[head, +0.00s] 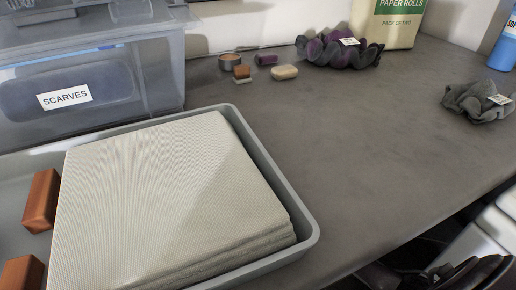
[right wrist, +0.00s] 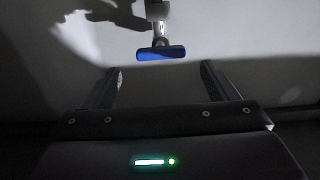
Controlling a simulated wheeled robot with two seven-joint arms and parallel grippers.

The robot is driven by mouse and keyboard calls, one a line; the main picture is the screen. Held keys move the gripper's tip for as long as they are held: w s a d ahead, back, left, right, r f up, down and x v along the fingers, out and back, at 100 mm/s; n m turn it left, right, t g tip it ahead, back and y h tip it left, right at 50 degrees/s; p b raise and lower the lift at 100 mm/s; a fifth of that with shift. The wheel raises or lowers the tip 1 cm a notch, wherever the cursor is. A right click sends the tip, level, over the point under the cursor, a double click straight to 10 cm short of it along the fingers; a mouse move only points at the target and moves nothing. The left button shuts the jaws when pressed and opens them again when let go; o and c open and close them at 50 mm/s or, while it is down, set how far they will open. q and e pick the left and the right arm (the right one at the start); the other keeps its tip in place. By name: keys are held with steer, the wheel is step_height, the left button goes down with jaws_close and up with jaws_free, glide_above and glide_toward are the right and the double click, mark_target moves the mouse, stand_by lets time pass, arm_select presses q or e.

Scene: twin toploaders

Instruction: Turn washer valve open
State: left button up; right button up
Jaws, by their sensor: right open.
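The valve (right wrist: 161,53) shows in the right wrist view as a blue crossbar handle on a metal stem, lying level across the picture. My right gripper (right wrist: 160,68) is open, with one finger on each side and the blue handle in line with the gap between them. The handle appears just beyond the fingertips, and I see no contact. Nothing is between the fingers. The valve is not visible in the head view. My left gripper is in neither view.
A pale wall with shadows lies behind the valve. In the head view, a grey counter (head: 400,130) carries a grey tray (head: 310,232) of folded cloth, a clear scarves bin (head: 150,85), dark bundles and small blocks. A white surface (head: 478,245) shows below the counter edge.

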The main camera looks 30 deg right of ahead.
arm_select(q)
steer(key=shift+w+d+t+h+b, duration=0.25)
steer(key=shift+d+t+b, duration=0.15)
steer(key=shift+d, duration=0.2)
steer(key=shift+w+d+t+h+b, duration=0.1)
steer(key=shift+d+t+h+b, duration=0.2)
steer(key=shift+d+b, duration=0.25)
arm_select(e)
steer(key=shift+w+d, duration=0.15)
steer(key=shift+w, duration=2.95)
steer(key=c, duration=1)
